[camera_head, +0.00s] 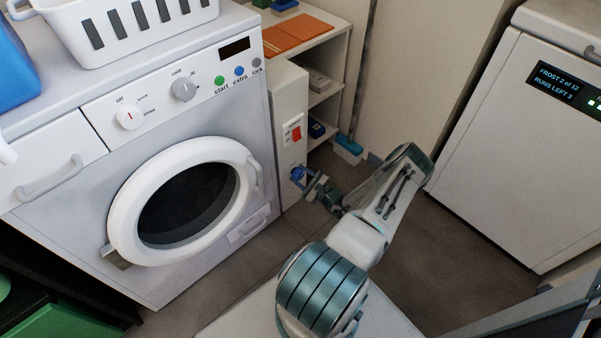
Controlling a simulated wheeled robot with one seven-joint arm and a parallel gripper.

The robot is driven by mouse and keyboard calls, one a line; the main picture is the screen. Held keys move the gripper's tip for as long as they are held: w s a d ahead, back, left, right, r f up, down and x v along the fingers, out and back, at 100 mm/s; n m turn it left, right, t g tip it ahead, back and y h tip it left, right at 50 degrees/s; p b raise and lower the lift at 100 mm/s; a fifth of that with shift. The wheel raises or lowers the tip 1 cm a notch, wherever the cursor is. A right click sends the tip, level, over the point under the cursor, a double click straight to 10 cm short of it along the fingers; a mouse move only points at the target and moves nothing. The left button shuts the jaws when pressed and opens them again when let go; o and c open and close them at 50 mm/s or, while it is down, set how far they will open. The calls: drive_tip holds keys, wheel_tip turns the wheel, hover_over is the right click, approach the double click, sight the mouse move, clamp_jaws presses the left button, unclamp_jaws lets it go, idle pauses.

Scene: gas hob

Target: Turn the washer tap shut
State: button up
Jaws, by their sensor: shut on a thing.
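The washer tap is a small blue handle (298,174) low on the narrow white panel (288,135) just right of the washing machine. My gripper (303,178) reaches it from the right and is shut on the blue handle. The fingers cover part of the handle, so its exact angle is hard to tell. The white washing machine (115,135) stands at the left with its round door closed.
A red switch (296,133) is on the panel above the tap. Shelves (322,97) and a blue-headed mop or broom (348,147) stand behind. A white appliance (510,140) with a display is at the right. A white basket (135,30) sits on the washer.

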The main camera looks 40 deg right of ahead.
drive_tip(key=n+p, duration=0.3)
drive_tip(key=n, duration=0.1)
drive_tip(key=shift+r, duration=0.2)
drive_tip(key=shift+f+n+h+p, duration=0.1)
drive_tip(key=shift+n+h+p, duration=0.3)
drive_tip(key=shift+n+p, duration=1.6)
drive_tip(key=shift+n+b, duration=0.45)
drive_tip(key=shift+n, duration=0.15)
drive_tip(key=o, duration=1)
drive_tip(key=shift+c, duration=0.2)
drive_tip(key=shift+s, duration=0.1)
drive_tip(key=s+d+r+p, duration=0.1)
drive_tip(key=s+p, duration=0.1)
drive_tip(key=s, duration=1.1)
drive_tip(key=shift+s+p, duration=0.3)
